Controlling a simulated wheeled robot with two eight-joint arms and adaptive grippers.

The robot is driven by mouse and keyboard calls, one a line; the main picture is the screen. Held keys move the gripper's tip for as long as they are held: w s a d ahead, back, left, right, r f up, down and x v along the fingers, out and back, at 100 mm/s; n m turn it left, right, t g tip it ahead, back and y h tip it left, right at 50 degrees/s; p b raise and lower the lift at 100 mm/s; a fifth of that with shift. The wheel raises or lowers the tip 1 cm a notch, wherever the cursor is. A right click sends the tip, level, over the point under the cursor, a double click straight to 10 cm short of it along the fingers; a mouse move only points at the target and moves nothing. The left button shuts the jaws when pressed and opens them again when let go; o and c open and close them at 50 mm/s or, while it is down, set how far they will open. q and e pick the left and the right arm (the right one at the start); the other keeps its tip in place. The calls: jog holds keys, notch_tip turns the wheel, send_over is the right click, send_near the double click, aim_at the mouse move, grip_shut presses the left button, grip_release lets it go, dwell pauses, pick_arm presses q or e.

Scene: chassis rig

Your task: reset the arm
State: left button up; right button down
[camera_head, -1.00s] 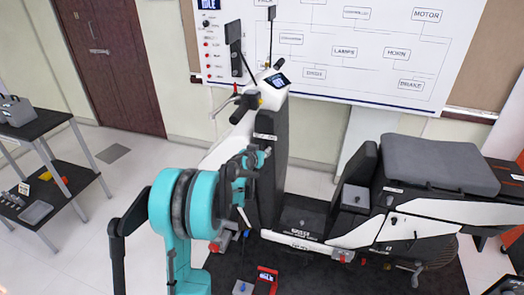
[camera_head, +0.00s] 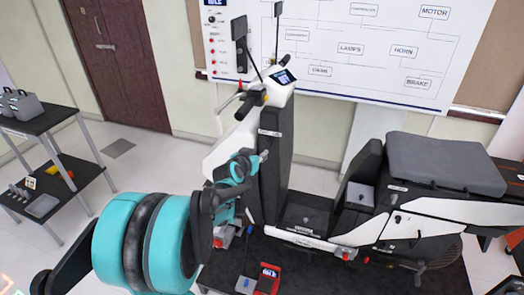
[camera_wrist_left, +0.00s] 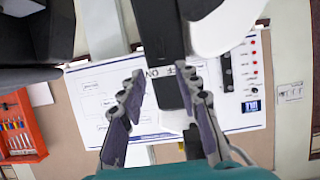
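My left gripper (camera_head: 264,156) is in front of the scooter's dark front column in the head view, its arm coming in from the lower left. In the left wrist view, the gripper (camera_wrist_left: 163,85) has its two fingers spread apart with nothing held between them. The black-and-white scooter (camera_head: 272,165) stands on a dark mat. Its dark column also shows in the left wrist view (camera_wrist_left: 160,35), ahead of the fingers. I cannot tell whether the fingers touch it. My right gripper is out of view.
A wiring board (camera_head: 350,50) hangs on the back wall. A black shelf table (camera_head: 45,118) with a grey toolbox stands at left. A red device (camera_head: 268,279) is on the dark mat at the bottom. The pale floor between shelf and scooter is clear.

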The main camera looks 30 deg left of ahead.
pick_arm(q)
jog(key=s+d+m+g+h, duration=0.1)
jog(key=s+d, duration=0.4)
jog(key=d, duration=0.4)
jog(key=s+d+m+g+h, duration=0.1)
jog(key=s+d+g+h, duration=0.1)
jog(key=s+d, duration=0.5)
jog(key=s+d+f+g, duration=0.1)
jog(key=s+d+f, duration=0.1)
jog(key=s+d, duration=0.2)
jog(key=s+d+f+g, duration=0.1)
jog(key=s+d+f, duration=0.2)
jog(key=s, duration=0.8)
jog(key=shift+d+m+g, duration=0.4)
jog(key=shift+d, duration=0.65)
jog(key=shift+s, duration=0.1)
